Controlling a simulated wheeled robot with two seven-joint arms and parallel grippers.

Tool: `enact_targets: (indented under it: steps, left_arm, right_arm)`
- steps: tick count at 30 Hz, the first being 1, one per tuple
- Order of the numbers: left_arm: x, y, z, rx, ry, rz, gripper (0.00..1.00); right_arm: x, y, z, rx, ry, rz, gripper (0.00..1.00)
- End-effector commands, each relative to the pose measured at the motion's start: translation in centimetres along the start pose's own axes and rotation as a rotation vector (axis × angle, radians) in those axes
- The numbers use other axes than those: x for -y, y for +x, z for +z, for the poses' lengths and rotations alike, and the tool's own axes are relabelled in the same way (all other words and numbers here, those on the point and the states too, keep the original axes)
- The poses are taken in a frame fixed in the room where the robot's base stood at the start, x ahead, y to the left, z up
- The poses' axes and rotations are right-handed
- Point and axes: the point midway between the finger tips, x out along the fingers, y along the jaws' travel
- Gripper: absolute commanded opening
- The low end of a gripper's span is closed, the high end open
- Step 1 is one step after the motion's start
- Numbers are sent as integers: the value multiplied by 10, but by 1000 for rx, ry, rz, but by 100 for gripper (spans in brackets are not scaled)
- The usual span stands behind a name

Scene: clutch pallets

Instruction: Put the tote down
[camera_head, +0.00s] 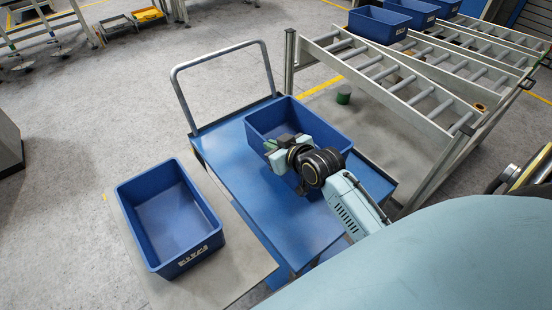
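A blue tote (262,142) is over the far part of the blue cart deck (298,226). I cannot tell whether its base rests fully on the deck. My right gripper (277,147) is at the near left part of this tote, over its rim. The wrist hides the fingertips and part of the near wall, so its grip does not show. A second blue tote (190,257), open and empty with a white label, stands on a grey board (240,272) left of the cart. My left gripper is out of view.
The cart has a grey push handle (222,51) at its far left. A roller rack (402,82) stands to the right, with several blue totes (378,24) at its far end. A small green cylinder (343,94) is under the rack.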

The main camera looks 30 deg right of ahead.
Motion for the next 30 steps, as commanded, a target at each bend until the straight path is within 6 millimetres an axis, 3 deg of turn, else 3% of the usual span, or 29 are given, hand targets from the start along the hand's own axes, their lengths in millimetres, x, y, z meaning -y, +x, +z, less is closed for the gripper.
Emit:
enact_targets:
  steps: [13,24,27,30]
  left_arm:
    - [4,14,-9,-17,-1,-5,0]
    - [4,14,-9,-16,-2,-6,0]
    - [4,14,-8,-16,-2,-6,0]
    - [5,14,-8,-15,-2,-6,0]
  right_arm:
    - [2,22,45,-2,-1,1,0]
    - [2,24,49,-3,-3,1,0]
    - [3,24,49,0,-1,1,16]
    - [3,24,49,-1,-1,1,25]
